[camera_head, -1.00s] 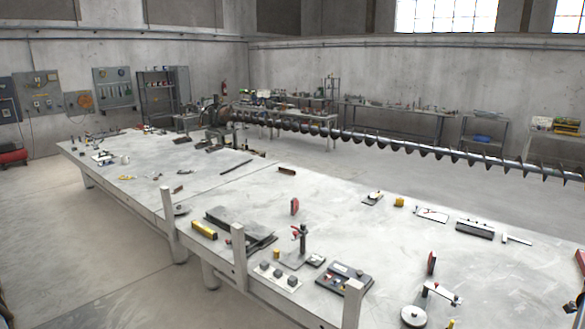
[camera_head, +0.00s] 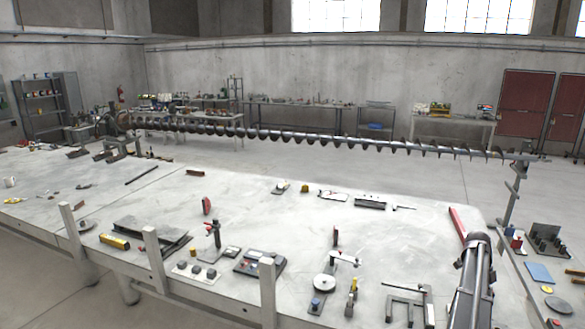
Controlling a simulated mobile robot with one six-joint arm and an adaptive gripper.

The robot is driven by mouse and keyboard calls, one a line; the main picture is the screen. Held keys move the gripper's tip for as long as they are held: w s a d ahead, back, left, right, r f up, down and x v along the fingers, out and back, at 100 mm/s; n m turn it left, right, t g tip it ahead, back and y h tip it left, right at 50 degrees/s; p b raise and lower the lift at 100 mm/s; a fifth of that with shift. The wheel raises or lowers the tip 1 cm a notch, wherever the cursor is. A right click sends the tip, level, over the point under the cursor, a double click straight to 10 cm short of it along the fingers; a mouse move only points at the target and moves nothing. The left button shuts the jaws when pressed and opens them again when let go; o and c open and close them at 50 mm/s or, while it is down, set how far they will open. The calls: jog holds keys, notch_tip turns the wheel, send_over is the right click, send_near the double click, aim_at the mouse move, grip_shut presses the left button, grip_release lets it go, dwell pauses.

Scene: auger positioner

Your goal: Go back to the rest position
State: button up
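A grey and black jointed part, which looks like the end of my arm with my gripper (camera_head: 476,246), rises from the bottom right edge of the head view. It is in front of the right part of the big table (camera_head: 300,225). I cannot make out two separate fingers, so its opening is unclear. I see nothing clearly held in it. A long steel auger (camera_head: 320,138) runs level along the far side of the table, apart from my arm. Its right end is at an upright grey stand (camera_head: 511,195).
A red bar (camera_head: 457,223) lies just left of my arm. A clamp (camera_head: 212,238), a yellow level (camera_head: 114,241) and several small tools lie along the near side. A side table (camera_head: 562,245) with parts stands at right. The table's middle is mostly clear.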

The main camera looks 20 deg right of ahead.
jog(key=w+a+f+n+t+b, duration=0.1)
jog(key=w+a+f+n+b, duration=0.4)
jog(key=a, duration=0.6)
jog(key=w+a+f+n+t+b, duration=0.1)
jog(key=w+a+f+n+b, duration=0.35)
jog(key=a, duration=0.75)
jog(key=w+a+f+n+b, duration=0.3)
jog(key=a+f+n+b, duration=0.15)
jog(key=a+n, duration=0.5)
jog(key=s+a+f+n+b, duration=0.2)
jog(key=a+f+n+b, duration=0.1)
jog(key=a, duration=0.8)
jog(key=s+a+f+n+t+b, duration=0.1)
jog(key=a+f+n+b, duration=0.3)
jog(key=a+n, duration=0.3)
jog(key=s+a+f+n+t+b, duration=0.1)
jog(key=a+f+n+b, duration=0.3)
jog(key=a, duration=1)
jog(key=shift+s+a+f+n, duration=0.3)
jog(key=shift+s+f+n, duration=0.5)
jog(key=shift+f+n, duration=0.15)
jog(key=shift+c, duration=0.8)
